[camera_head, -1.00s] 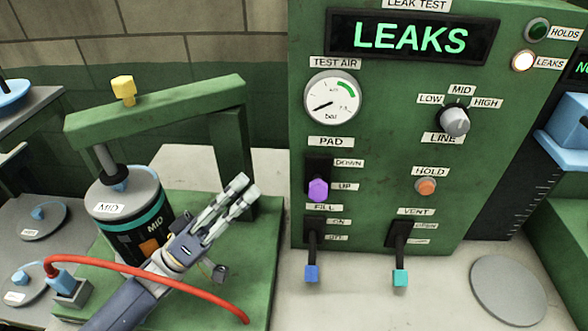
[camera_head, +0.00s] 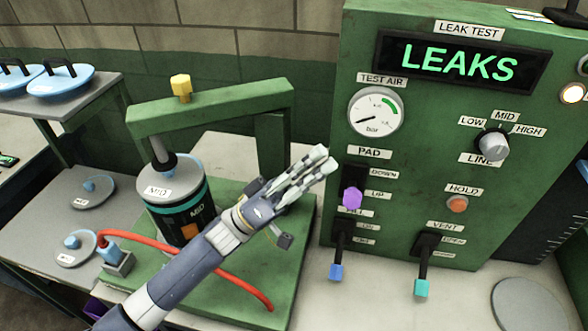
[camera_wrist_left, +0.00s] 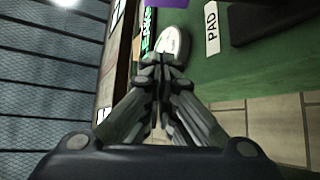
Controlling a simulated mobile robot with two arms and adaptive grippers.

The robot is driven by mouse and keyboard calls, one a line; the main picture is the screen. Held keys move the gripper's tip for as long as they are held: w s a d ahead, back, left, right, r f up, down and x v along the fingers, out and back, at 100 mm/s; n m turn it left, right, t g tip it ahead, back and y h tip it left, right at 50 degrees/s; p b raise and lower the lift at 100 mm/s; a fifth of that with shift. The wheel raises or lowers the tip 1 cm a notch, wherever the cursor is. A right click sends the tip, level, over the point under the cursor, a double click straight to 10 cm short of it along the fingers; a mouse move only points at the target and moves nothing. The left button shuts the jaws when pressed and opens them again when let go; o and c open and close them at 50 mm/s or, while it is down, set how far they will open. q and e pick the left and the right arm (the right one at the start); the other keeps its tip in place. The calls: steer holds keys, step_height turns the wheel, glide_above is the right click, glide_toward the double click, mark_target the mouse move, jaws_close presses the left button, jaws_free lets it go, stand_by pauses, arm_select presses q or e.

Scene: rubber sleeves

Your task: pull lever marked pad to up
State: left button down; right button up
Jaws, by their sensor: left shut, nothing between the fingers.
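The PAD lever has a purple knob (camera_head: 352,197) in a dark slot on the green panel. In the left wrist view, a purple piece (camera_wrist_left: 165,3) shows at the top edge, with the PAD label (camera_wrist_left: 212,32) close by. My left gripper (camera_head: 325,160) is shut and empty, up and to the left of the knob and apart from it. Its closed fingers (camera_wrist_left: 158,62) also show in the left wrist view. My right gripper is out of view.
Below PAD are the blue-tipped FILL lever (camera_head: 336,271) and the cyan-tipped VENT lever (camera_head: 421,287). The gauge (camera_head: 376,112) is above. A green press (camera_head: 215,105) holding a canister (camera_head: 180,208) stands left, with a red hose (camera_head: 185,254) passing under my arm. The display reads LEAKS.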

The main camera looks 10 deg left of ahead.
mark_target(352, 192)
arm_select(q)
steer(key=d+f, duration=0.1)
steer(key=s+d+f+p, duration=0.1)
steer(key=shift+s+d+f, duration=0.2)
steer(key=shift+d+f, duration=0.05)
steer(key=shift+f, duration=0.05)
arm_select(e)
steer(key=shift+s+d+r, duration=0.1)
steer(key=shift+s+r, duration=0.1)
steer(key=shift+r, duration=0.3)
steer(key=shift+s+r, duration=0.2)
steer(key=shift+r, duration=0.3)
